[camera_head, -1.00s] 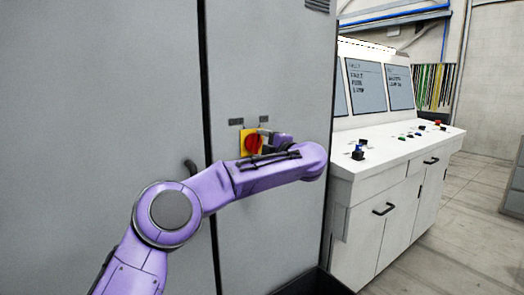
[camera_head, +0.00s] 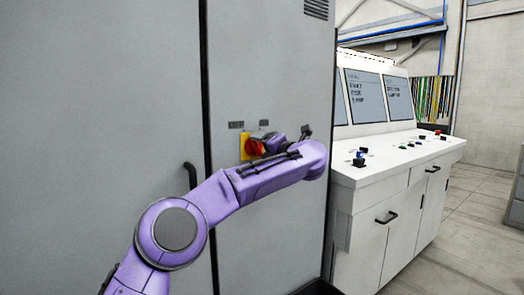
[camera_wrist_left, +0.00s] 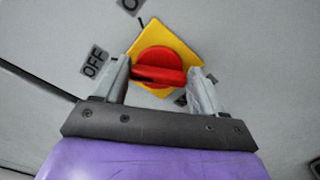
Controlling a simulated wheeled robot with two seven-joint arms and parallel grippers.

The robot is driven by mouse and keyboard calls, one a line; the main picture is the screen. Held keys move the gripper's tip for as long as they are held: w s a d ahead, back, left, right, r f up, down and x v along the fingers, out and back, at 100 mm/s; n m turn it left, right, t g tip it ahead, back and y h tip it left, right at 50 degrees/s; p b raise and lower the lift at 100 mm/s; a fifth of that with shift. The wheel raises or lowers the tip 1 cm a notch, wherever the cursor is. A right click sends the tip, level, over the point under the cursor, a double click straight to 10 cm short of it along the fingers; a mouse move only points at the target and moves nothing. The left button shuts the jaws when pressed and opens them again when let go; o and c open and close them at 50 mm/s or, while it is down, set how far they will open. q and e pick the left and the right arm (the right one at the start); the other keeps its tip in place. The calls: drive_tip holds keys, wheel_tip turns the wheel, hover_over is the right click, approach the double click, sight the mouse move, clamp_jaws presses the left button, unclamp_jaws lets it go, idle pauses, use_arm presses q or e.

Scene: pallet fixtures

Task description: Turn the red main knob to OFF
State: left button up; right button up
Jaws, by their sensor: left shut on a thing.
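The red main knob (camera_head: 252,148) sits on a yellow square plate (camera_head: 243,155) on the grey cabinet door. In the left wrist view the knob (camera_wrist_left: 159,75) has a raised red bar lying between my two fingers. My left gripper (camera_wrist_left: 160,82) is shut on this bar, one finger at each end. In the head view my left gripper (camera_head: 264,147) reaches the knob from the right and partly hides it. An OFF label (camera_wrist_left: 95,62) is beside the left finger in the wrist view, and another label (camera_wrist_left: 130,4) is cut off at the top. My right gripper is not in view.
A dark door handle (camera_head: 191,175) is left of the knob, across the door seam. A white control console (camera_head: 380,180) with screens and small buttons stands to the right. Open floor (camera_head: 470,230) lies beyond it.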

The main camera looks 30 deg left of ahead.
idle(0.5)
use_arm(q)
drive_tip(key=o, duration=1)
drive_tip(key=shift+o, duration=0.2)
drive_tip(key=shift+d, duration=0.1)
drive_tip(key=b+v, duration=0.2)
drive_tip(key=v, duration=0.8)
drive_tip(key=shift+d+b, duration=0.15)
drive_tip(key=shift+b, duration=0.2)
